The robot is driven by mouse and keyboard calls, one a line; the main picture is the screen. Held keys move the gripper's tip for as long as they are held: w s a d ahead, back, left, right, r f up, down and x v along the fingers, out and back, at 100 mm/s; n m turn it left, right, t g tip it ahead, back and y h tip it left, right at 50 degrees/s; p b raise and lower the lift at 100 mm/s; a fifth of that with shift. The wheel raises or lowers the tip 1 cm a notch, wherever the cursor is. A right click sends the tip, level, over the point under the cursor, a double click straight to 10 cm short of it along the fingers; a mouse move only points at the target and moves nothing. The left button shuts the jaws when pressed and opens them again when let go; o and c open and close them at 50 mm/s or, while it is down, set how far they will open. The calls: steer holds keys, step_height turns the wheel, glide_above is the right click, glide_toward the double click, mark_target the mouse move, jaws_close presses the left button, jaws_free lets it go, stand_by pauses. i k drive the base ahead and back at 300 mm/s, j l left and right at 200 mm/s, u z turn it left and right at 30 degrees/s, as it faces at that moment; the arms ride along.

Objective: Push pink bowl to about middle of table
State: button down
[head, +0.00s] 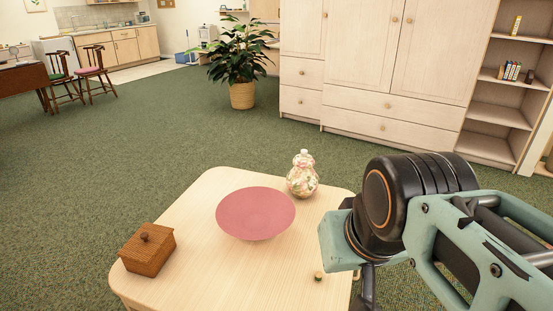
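A floral lidded jar (302,177) stands close behind the bowl on the right. A small round object (318,276) lies near my gripper. The table's front middle is clear.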

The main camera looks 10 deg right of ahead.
mark_target(253, 213)
steer(key=l+u, duration=0.15)
steer(key=l, duration=0.6)
steer(key=i+l+u, duration=0.1)
steer(key=l, duration=0.3)
steer(key=i+l+u, duration=0.1)
steer(key=l, duration=0.3)
steer(key=i+l+u, duration=0.1)
steer(key=l, duration=0.25)
steer(key=i+l, duration=0.35)
steer(key=i+l+u, duration=0.15)
steer(key=l, duration=0.2)
steer(key=i+l+u, duration=0.1)
steer(key=i+l, duration=0.15)
steer(key=l, duration=0.1)
